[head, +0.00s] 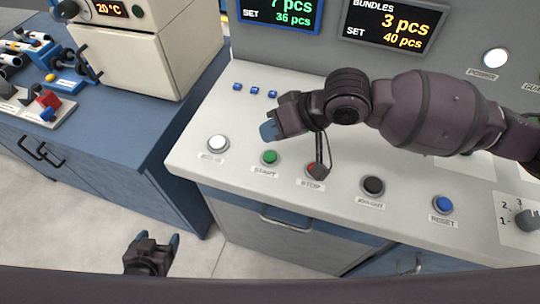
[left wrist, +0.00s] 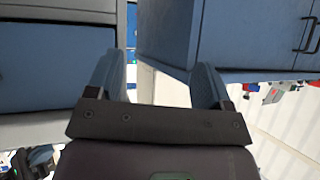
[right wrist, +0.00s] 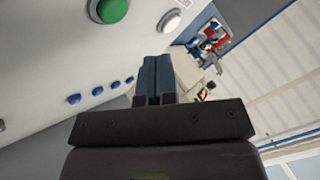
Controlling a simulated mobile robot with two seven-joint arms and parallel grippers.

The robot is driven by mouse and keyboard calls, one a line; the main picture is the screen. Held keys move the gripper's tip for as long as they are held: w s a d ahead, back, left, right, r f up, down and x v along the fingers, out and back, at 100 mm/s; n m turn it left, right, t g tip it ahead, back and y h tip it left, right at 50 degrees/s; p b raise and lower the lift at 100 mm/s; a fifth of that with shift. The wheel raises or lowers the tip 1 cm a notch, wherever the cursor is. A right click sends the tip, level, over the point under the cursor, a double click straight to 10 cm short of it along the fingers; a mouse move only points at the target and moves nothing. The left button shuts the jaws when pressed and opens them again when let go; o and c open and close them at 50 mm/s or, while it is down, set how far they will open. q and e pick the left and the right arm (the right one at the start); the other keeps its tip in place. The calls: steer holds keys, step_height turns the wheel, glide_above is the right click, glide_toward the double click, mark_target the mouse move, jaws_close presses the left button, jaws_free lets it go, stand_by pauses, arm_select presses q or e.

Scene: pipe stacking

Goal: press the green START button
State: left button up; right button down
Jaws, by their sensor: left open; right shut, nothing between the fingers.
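In the right wrist view the green button (right wrist: 113,10) is at the top, left of the shut fingers (right wrist: 157,75). My left gripper (head: 154,243) is open and empty, low in front of the cabinets. Its spread fingers show in the left wrist view (left wrist: 160,82).
A black button (head: 373,186) and a blue RESET button (head: 442,204) lie to the right on the panel. Small blue buttons (head: 255,90) sit near my right gripper. Two displays (head: 387,22) stand behind. A blue bench (head: 100,125) with a beige device stands left.

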mark_target(272, 154)
step_height(272, 154, down, 2)
steer(key=shift+f, duration=0.15)
steer(key=shift+f+b, duration=0.35)
steer(key=shift+f, duration=0.2)
arm_select(q)
steer(key=shift+w+d+f, duration=0.1)
steer(key=shift+w, duration=0.3)
arm_select(e)
steer(key=shift+f, duration=0.15)
arm_select(q)
steer(key=shift+s+f, duration=0.2)
steer(key=shift+w+r, duration=0.1)
steer(key=shift+r, duration=0.2)
arm_select(e)
steer(key=shift+f, duration=0.35)
stand_by(0.4)
steer(key=shift+f, duration=0.5)
stand_by(0.8)
stand_by(0.3)
arm_select(q)
steer(key=shift+w+r+p, duration=0.15)
steer(key=shift+r+p, duration=0.3)
steer(key=shift+r, duration=0.1)
steer(key=shift+w+r+p, duration=0.15)
steer(key=shift+r+p, duration=0.3)
steer(key=shift+r, duration=0.1)
arm_select(e)
steer(key=shift+r, duration=0.85)
